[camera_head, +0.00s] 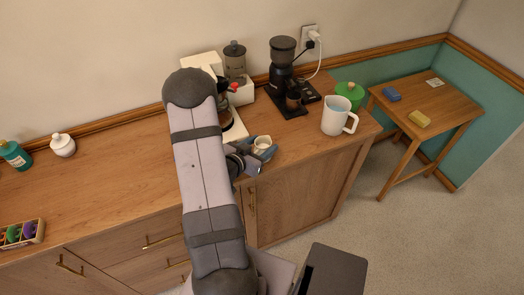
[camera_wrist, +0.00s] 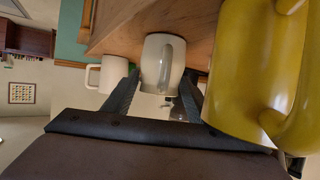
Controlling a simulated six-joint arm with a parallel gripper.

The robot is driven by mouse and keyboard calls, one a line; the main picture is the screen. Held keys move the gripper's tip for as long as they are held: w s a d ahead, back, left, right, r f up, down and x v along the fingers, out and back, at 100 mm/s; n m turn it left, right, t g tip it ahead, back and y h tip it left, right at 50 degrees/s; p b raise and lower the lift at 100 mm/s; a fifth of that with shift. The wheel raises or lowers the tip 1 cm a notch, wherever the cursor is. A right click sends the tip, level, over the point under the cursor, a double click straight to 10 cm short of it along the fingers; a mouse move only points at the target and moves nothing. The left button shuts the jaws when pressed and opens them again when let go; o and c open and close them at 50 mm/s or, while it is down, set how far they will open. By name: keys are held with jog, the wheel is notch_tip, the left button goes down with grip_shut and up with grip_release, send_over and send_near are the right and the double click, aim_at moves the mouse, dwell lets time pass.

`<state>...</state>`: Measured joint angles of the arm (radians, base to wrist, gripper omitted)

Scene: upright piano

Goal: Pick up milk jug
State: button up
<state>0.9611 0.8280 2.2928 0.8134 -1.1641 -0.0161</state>
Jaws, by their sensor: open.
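In the wrist view a white jug with a grey-shaded handle (camera_wrist: 160,60) shows between and beyond the fingertips of my gripper (camera_wrist: 160,88). I cannot tell whether the fingers touch it. A larger white mug or jug with a side handle (camera_head: 336,117) stands further right on the counter; a white handled vessel also shows at left in the wrist view (camera_wrist: 113,74).
A yellow mug (camera_wrist: 243,70) fills the wrist view's right side, very close to my gripper. A black grinder (camera_head: 283,62), a green jar (camera_head: 350,92) and a coffee machine (camera_head: 203,63) stand along the back.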

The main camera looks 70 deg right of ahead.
jog(key=c, duration=0.9)
jog(key=shift+r, duration=0.2)
notch_tip(320, 180, up, 9)
jog(key=b, duration=0.1)
jog(key=shift+r, duration=0.2)
dwell(0.6)
jog(key=shift+r, duration=0.1)
